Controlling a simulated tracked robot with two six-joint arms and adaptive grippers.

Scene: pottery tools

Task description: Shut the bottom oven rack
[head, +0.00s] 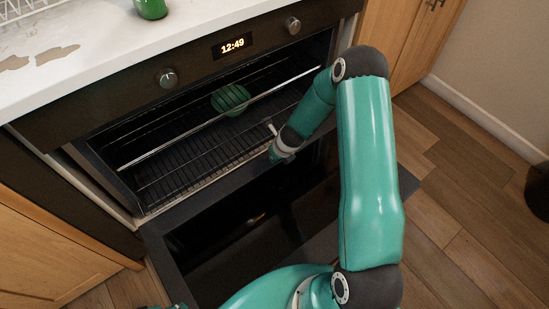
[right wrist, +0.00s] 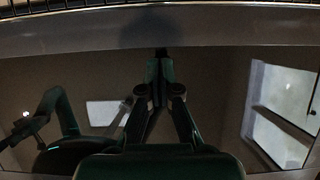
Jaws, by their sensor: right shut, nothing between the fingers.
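The oven (head: 100,100) stands open, with its door (head: 250,225) folded down. The bottom rack (head: 185,180) is a dark wire grid low in the cavity, below an upper rack with a bright front bar (head: 215,120). The bottom rack's right part is hidden behind my right arm. My right gripper (head: 275,155) is at the oven mouth, above the inner end of the door. In the right wrist view the gripper (right wrist: 160,65) is shut and empty, over the dark door glass, with its tips near the grey sill. Rack wires (right wrist: 150,8) show beyond it.
A green ribbed item (head: 230,98) is in the oven near the upper rack. Two knobs and a clock panel (head: 232,46) are above the opening. A white counter (head: 100,45) lies behind.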

